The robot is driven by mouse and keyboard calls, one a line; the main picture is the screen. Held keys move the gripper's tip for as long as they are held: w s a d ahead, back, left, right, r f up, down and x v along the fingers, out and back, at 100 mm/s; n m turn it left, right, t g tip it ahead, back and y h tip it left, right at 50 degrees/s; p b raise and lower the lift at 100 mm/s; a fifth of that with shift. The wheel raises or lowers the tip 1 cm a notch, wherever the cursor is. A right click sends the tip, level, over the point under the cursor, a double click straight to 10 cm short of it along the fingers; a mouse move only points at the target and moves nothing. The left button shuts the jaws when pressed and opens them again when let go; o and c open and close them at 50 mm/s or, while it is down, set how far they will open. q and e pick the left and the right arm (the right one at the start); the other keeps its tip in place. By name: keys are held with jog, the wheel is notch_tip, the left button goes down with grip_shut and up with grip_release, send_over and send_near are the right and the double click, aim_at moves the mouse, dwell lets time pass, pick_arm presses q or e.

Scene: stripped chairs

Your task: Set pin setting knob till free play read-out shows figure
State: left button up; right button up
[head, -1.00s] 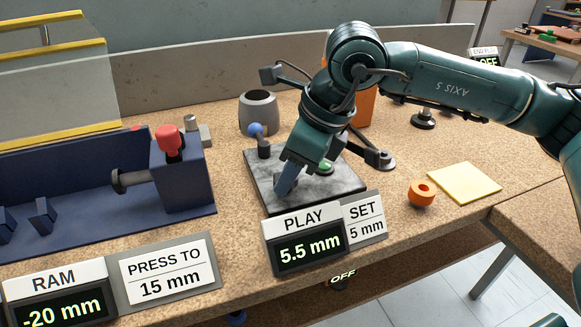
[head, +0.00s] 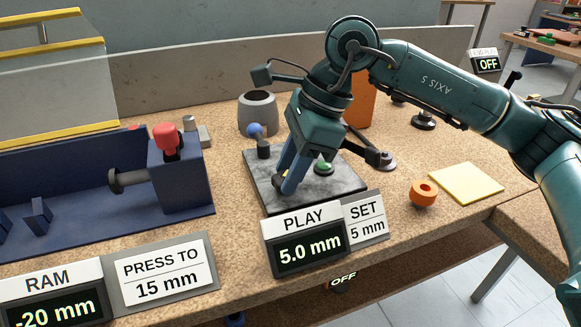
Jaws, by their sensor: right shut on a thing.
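The free play read-out (head: 308,247), labelled PLAY, shows 5.0 mm. The card beside it (head: 365,219) says SET 5 mm. Behind them lies a dark stone plate (head: 345,187) with a green button (head: 324,167) on it. My right gripper (head: 284,188) reaches down over the left part of this plate, its blue-grey fingers shut at the plate's surface. The pin setting knob is hidden by the fingers, which are shut at its place. My left gripper is not in view.
At left stands a blue press (head: 181,175) with a red knob, its RAM read-out (head: 52,303) showing -20 mm. A grey pot (head: 257,114) stands behind the plate.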

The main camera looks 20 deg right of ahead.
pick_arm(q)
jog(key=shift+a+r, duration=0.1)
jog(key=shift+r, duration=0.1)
pick_arm(e)
jog(key=o, duration=1)
jog(key=shift+r, duration=0.15)
pick_arm(q)
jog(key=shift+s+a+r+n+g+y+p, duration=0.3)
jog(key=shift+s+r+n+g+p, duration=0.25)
jog(key=shift+p, duration=0.8)
pick_arm(e)
jog(key=shift+v, duration=6.45)
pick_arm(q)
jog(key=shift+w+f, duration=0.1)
pick_arm(e)
jog(key=shift+d, duration=0.1)
